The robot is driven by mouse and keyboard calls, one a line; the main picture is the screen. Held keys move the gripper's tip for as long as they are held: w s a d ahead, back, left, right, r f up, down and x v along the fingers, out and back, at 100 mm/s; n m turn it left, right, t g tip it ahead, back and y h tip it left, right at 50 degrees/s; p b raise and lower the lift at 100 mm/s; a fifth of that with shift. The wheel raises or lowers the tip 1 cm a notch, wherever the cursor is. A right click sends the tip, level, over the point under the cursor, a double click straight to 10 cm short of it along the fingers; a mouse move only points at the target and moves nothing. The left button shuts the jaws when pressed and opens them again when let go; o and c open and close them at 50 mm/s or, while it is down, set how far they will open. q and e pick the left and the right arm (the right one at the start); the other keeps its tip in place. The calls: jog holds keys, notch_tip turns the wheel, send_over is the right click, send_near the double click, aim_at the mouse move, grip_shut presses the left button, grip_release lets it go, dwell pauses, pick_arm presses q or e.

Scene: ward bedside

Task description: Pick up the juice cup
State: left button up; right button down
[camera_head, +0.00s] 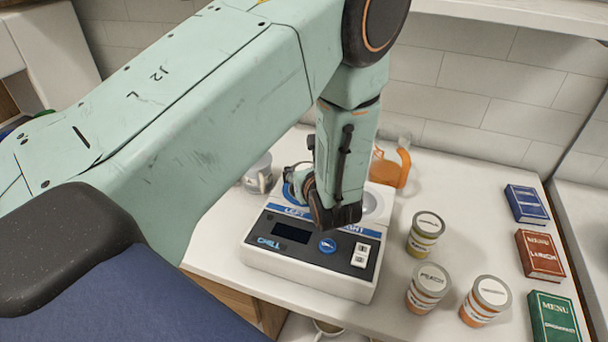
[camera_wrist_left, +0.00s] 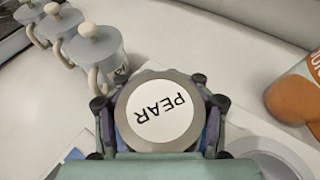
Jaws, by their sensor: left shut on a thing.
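My left gripper (camera_head: 322,205) points down over the white device with a blue-labelled panel (camera_head: 268,255). In the left wrist view, its fingers are shut around a round cup (camera_wrist_left: 160,112) whose grey-rimmed white lid reads PEAR. The cup stands between the fingers at the device's left round place. In the head view the gripper mostly hides it, and I cannot tell whether it rests on the device. A clear vessel with orange contents (camera_head: 390,167) stands behind the device; it shows at the right of the left wrist view (camera_wrist_left: 296,98), with partly visible lettering. My right gripper is not in view.
Three lidded jars (camera_head: 428,286) stand right of the device. Blue, red and green menu boxes (camera_head: 540,255) line the counter's right side. A tiled wall closes off the back. Bare counter shows left of the device.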

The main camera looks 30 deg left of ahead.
pick_arm(q)
notch_tip(320, 180, up, 9)
jog(key=shift+r, duration=0.2)
dwell(0.3)
